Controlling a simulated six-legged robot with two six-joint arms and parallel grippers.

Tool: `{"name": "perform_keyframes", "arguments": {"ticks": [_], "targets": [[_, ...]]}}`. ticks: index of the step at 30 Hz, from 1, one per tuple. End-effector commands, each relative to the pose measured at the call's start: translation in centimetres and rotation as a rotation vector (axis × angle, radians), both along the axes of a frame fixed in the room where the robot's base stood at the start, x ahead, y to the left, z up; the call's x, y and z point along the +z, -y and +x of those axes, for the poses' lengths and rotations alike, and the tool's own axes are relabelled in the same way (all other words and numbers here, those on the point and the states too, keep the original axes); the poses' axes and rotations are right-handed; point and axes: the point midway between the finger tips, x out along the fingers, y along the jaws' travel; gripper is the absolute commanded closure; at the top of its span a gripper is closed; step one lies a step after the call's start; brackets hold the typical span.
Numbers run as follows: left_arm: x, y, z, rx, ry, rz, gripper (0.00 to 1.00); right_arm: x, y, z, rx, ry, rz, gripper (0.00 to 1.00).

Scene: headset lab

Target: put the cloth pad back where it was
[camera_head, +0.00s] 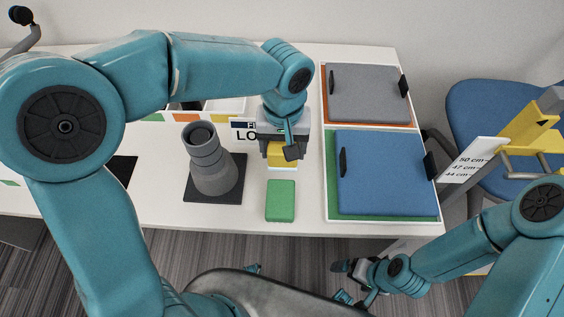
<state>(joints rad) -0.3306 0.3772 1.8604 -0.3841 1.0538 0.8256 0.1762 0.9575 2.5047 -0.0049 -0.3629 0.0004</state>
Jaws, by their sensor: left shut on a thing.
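My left gripper (281,150) is shut on a small yellow pad (276,154) with a white layer or thing (283,166) just below it. The gripper hides much of the yellow pad, and I cannot tell whether it touches the table. A green pad (281,201) lies flat on the white table in front of the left gripper, apart from it. I cannot tell by look which pad is cloth. My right gripper (346,281) is low, off the table's front edge, and too small to read.
A grey stand (213,172) on a black base is left of the green pad. To the right are trays with a grey panel (368,92) and a blue panel (385,175). A white sign (243,130) is partly hidden behind the gripper. A blue chair (478,105) stands beyond the table's right edge.

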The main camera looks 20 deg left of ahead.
Motion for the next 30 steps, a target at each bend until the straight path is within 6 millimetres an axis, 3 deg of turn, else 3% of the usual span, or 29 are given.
{"name": "perform_keyframes", "arguments": {"ticks": [12,25,26,27,28,30], "targets": [[-5.4,-0.3,0.0,0.001,-0.001,0.001,0.56,-0.9,0.0,0.0,0.000,0.000,0.000,0.00],[-6.2,-0.2,0.0,0.001,0.001,0.000,0.56,-1.3,0.0,0.0,0.000,0.000,0.000,0.00],[-6.1,-0.2,0.0,0.001,0.001,0.000,0.25,-1.2,0.0,0.0,0.000,0.000,0.000,0.00],[-6.0,-0.2,0.0,0.001,0.001,0.000,0.12,-1.2,0.0,0.0,0.000,0.000,0.000,0.00],[-6.0,-0.2,0.0,0.001,0.001,0.000,0.07,-1.2,0.0,0.0,0.000,0.000,0.000,0.00],[-6.0,-0.2,0.0,0.001,0.001,0.000,0.07,-1.2,0.0,0.0,0.000,0.000,0.000,0.00]]}}
